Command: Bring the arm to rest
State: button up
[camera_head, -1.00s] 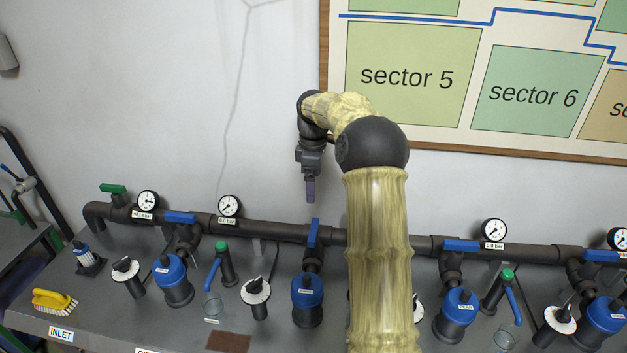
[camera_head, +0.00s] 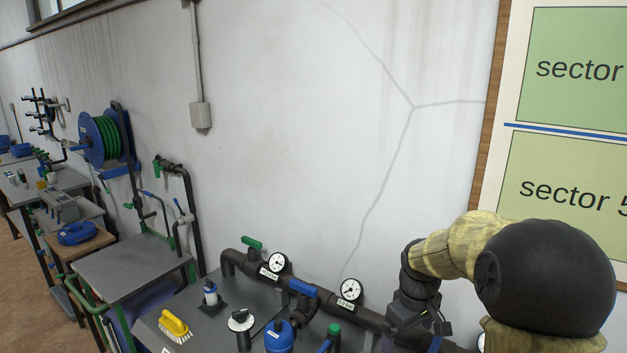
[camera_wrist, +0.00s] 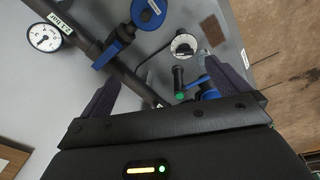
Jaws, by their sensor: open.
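My arm (camera_head: 545,275) is bent at the lower right of the head view, in front of the wall and the sector board. My gripper hangs down near the pipe, and its lower end is hard to make out there. In the wrist view my gripper (camera_wrist: 165,88) has its two dark purple fingers spread apart with nothing held between them. Beyond the fingers are the manifold pipe (camera_wrist: 132,75), a blue lever handle (camera_wrist: 107,55) and a green-topped valve (camera_wrist: 178,80). I cannot tell how far the fingertips are from them.
The manifold bench holds a yellow brush (camera_head: 174,325), gauges (camera_head: 349,290), a blue-capped filter (camera_head: 279,338) and a white dial (camera_head: 241,320). A bare side table (camera_head: 135,265) and a hose reel (camera_head: 100,138) are at the left. The wall above the bench is clear.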

jog(key=s+a+f+m, duration=0.1)
jog(key=s+a+m, duration=0.1)
jog(key=s, duration=0.6)
jog(key=s+a+f+m+t, duration=0.1)
jog(key=s+a+f+m, duration=0.1)
jog(key=s, duration=0.6)
jog(key=shift+s+a+f+m, duration=0.15)
jog(key=shift+a+f+m, duration=0.15)
jog(key=shift+a+m, duration=0.5)
jog(key=shift+d, duration=0.25)
